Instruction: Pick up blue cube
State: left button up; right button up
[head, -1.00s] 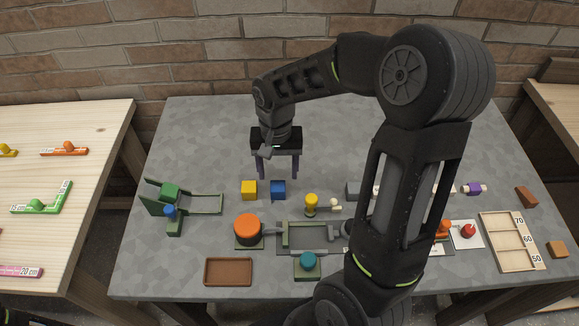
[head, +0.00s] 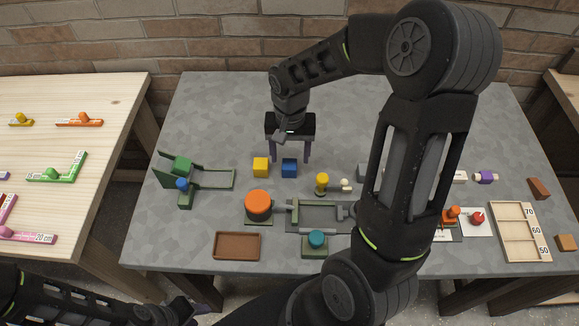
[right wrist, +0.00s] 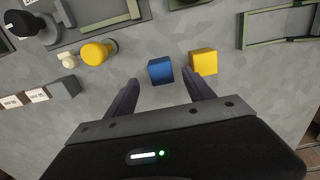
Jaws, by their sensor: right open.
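The blue cube (head: 289,168) lies on the grey table, just right of the yellow cube (head: 260,167). My right gripper (head: 291,157) is open, pointing down, just behind the blue cube in the head view. In the right wrist view the blue cube (right wrist: 161,70) sits at the opening between the two fingertips (right wrist: 160,78), not gripped. The yellow cube (right wrist: 203,62) is close beside it, beyond one finger. My left gripper (head: 190,310) is partly in view low at the left, away from the grey table's objects; its jaws are unclear.
A green frame with a green block (head: 183,165) stands left of the cubes. A yellow peg figure (head: 322,183) and orange cylinder (head: 258,205) are in front. A brown tray (head: 237,246) lies near the front edge. The table behind the cubes is clear.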

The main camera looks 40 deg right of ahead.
aim_at(290, 164)
notch_tip(290, 164, down, 5)
jog(key=shift+w+f+p, duration=0.1)
jog(key=shift+p, duration=0.55)
jog(key=shift+c, duration=0.4)
grip_shut()
dwell(0.4)
notch_tip(290, 164, up, 10)
jog(key=shift+f+b, duration=0.1)
jog(key=shift+b, duration=0.6)
jog(key=shift+r, duration=0.2)
